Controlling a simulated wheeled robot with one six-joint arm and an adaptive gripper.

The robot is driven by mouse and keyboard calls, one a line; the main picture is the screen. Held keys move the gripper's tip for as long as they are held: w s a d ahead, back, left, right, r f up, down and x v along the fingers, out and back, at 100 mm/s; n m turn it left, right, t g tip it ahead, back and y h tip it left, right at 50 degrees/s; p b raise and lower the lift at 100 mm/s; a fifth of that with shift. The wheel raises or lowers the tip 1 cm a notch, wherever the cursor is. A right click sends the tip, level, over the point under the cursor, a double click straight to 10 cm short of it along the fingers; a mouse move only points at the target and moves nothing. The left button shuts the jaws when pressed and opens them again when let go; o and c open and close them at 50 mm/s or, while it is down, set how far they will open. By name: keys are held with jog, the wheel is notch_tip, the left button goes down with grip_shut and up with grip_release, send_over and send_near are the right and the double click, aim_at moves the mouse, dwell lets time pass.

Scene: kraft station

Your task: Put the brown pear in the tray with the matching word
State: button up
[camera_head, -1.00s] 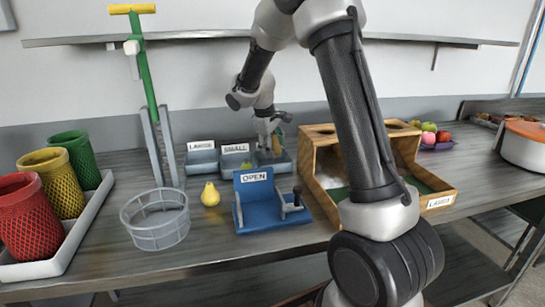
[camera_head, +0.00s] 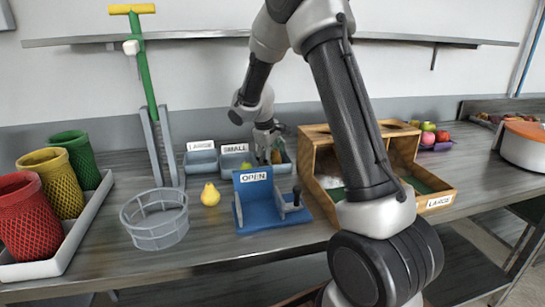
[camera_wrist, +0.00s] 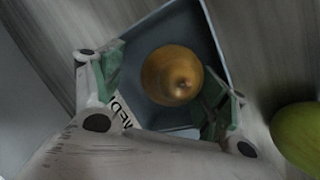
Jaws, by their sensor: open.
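The brown pear (camera_wrist: 172,76) stands in the grey-blue tray (camera_wrist: 205,30) whose label reads "MEDI…", the rest covered by my gripper. My gripper (camera_wrist: 162,84) is open, its green-padded fingers on either side of the pear; I cannot tell whether they touch it. In the head view the pear (camera_head: 277,156) shows just right of my gripper (camera_head: 266,152), at the rightmost tray of the back row. To its left are the tray labelled SMALL (camera_head: 233,147) and the tray labelled LARGE (camera_head: 200,146). A green pear (camera_wrist: 299,136) is at the right edge of the wrist view.
A yellow pear (camera_head: 210,194) stands beside a grey round basket (camera_head: 155,220). A blue fixture marked OPEN (camera_head: 268,212) is in front of the trays. A wooden box (camera_head: 318,150) is close on the right. Coloured mesh bins (camera_head: 28,220) are at left.

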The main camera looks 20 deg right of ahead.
jog(key=v, duration=1.2)
jog(key=s+d+r+m, duration=0.1)
jog(key=s+r+m, duration=0.1)
jog(key=s+r, duration=0.4)
jog(key=s+m+t+y, duration=0.2)
jog(key=s+m+y, duration=0.1)
jog(key=s, duration=2.5)
jog(key=shift+s+d+m, duration=0.2)
jog(key=shift+s+m, duration=0.1)
jog(key=shift+m, duration=0.4)
